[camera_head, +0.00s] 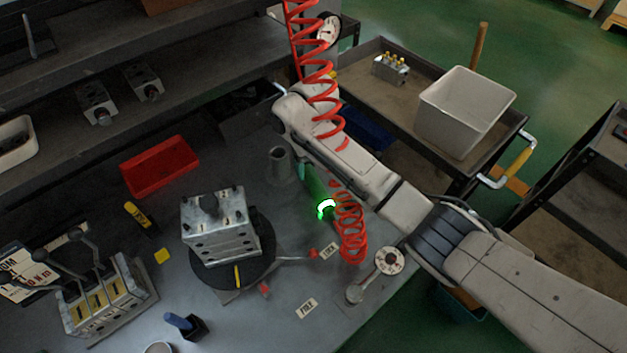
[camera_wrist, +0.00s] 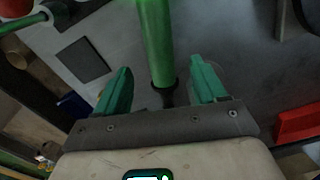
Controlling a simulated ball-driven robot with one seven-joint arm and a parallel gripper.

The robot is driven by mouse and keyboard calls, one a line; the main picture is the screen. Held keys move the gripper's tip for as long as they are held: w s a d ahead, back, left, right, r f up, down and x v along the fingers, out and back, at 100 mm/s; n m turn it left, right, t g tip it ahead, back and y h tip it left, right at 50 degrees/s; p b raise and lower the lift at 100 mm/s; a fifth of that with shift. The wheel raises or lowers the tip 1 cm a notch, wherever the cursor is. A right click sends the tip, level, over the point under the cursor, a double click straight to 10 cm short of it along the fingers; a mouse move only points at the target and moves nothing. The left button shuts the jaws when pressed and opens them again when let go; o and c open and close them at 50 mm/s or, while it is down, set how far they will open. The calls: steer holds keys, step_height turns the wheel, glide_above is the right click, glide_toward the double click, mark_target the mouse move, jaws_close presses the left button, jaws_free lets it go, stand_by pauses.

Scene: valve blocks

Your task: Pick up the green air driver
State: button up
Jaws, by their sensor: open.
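The green air driver (camera_head: 317,188) stands over the bench beside my arm in the head view, with a bright glowing green-white ring near its lower end. A red coiled hose (camera_head: 350,225) hangs right by it. In the wrist view the driver (camera_wrist: 156,42) is a green cylinder with a dark narrow end reaching down between my fingers. My gripper (camera_wrist: 161,75) is open, its two teal fingers on either side of the driver's dark end, with visible gaps on both sides. In the head view my arm hides most of my gripper.
A metal valve block (camera_head: 215,230) sits on a black round turntable (camera_head: 232,273). A grey cylinder (camera_head: 279,165), a red bin (camera_head: 160,167) and a gauge (camera_head: 390,260) are nearby. A lever bank (camera_head: 100,295) stands at left. A cart with a white bin (camera_head: 465,112) is at right.

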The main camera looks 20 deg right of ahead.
mark_target(314, 179)
steer(key=shift+s+f+p, duration=0.15)
steer(key=shift+f+p, duration=0.15)
steer(key=shift+f, duration=2.6)
steer(key=shift+c, duration=0.4)
steer(key=shift+r, duration=0.1)
jaws_close()
